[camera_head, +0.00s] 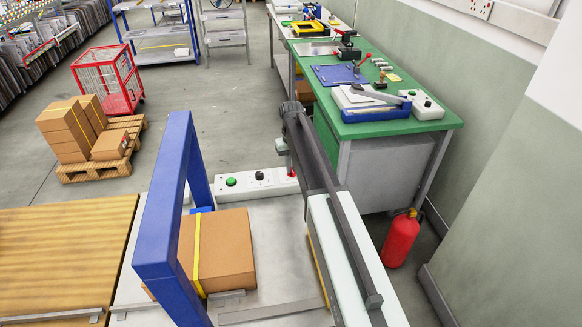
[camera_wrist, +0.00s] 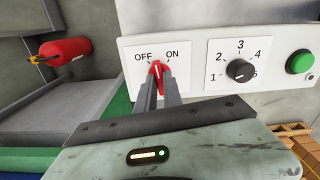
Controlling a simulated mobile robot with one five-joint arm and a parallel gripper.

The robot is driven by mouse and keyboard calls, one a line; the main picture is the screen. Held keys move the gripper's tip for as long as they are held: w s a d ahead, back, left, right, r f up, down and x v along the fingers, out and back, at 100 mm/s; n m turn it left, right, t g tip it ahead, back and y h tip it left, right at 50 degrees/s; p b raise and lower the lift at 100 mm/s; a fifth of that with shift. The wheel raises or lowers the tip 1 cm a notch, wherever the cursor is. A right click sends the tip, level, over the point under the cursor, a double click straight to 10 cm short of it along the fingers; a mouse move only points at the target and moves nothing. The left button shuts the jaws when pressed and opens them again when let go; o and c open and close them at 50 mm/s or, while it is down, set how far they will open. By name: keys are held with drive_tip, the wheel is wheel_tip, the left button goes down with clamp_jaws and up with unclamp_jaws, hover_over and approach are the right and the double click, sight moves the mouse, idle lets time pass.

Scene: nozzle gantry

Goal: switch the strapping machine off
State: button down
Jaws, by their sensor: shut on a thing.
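The strapping machine's white control panel (camera_head: 243,184) stands behind the blue arch (camera_head: 163,207). It also fills the top of the wrist view (camera_wrist: 205,62). Its red switch knob (camera_wrist: 156,72) sits under the OFF and ON labels, OFF on the left and ON on the right. The knob's tip points roughly up between the two labels; its exact setting is hard to tell. My gripper (camera_wrist: 160,79) is shut on the red knob, one finger on each side. In the head view, my arm hangs over the panel's right end, where the red knob (camera_head: 291,173) shows.
Right of the knob are a black numbered dial (camera_wrist: 240,71) and a green button (camera_wrist: 300,62). A strapped carton (camera_head: 222,250) lies under the arch. A green workbench (camera_head: 400,127) and a red fire extinguisher (camera_head: 400,239) stand right of my arm.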

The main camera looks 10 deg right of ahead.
drive_tip(key=n, duration=0.5)
drive_tip(key=shift+n, duration=0.3)
idle(0.4)
drive_tip(key=c, duration=1.5)
unclamp_jaws()
wheel_tip(320, 180, up, 8)
drive_tip(key=p, duration=0.8)
drive_tip(key=shift+a+f, duration=0.1)
